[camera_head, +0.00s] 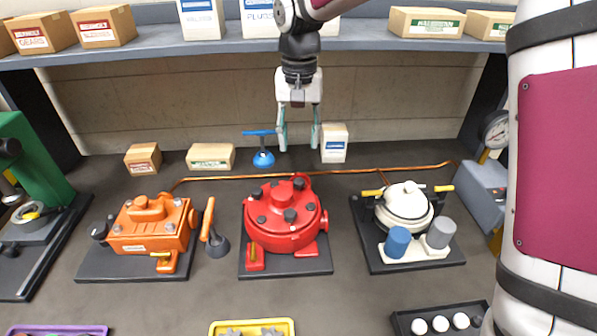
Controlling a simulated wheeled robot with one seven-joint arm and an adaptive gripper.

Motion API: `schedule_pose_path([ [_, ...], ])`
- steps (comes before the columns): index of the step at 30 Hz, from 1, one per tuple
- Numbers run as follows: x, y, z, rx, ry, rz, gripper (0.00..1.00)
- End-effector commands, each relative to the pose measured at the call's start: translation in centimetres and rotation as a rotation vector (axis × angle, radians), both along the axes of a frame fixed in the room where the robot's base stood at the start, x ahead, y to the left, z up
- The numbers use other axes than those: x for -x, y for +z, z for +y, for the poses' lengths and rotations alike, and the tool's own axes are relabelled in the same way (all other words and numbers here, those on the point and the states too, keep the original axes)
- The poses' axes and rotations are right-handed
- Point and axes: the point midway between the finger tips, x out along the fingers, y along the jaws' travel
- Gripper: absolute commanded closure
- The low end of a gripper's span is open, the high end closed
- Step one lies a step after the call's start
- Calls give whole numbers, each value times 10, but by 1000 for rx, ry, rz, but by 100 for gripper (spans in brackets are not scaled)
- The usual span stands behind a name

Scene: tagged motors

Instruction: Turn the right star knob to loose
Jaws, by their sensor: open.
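No star knob is clear at this size, and no loose marking can be read. The red round motor (284,226) sits on a dark base plate in the middle of the bench, with several small dark knobs on its top. A white motor (405,205) with two yellow handles stands to the right, and an orange motor (150,226) to the left. My gripper (299,143) hangs above the back of the bench, beyond the red motor, fingers pointing down. Its two fingers are apart with nothing between them. It is clear of all three motors.
A blue T-handled tool (263,158) stands just left of my gripper, and a white box (334,143) just right. An orange hose (330,173) runs behind the motors. A yellow tray (252,327) and a dark tray (403,331) lie in front.

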Motion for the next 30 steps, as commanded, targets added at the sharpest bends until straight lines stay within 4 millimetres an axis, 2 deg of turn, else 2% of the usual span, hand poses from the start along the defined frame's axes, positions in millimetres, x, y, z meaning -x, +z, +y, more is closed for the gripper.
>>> schedule_pose_path([
  [9, 2, -64, 0, 0, 1, 5, 57],
  [15, 1, -93, 0, 1, 1, 3, 57],
  [21, 0, -105, 0, 0, 2, 1, 57],
  [29, 0, -107, 0, 0, 2, 0, 57],
  [30, 0, -107, 0, 0, 2, 0, 59],
])
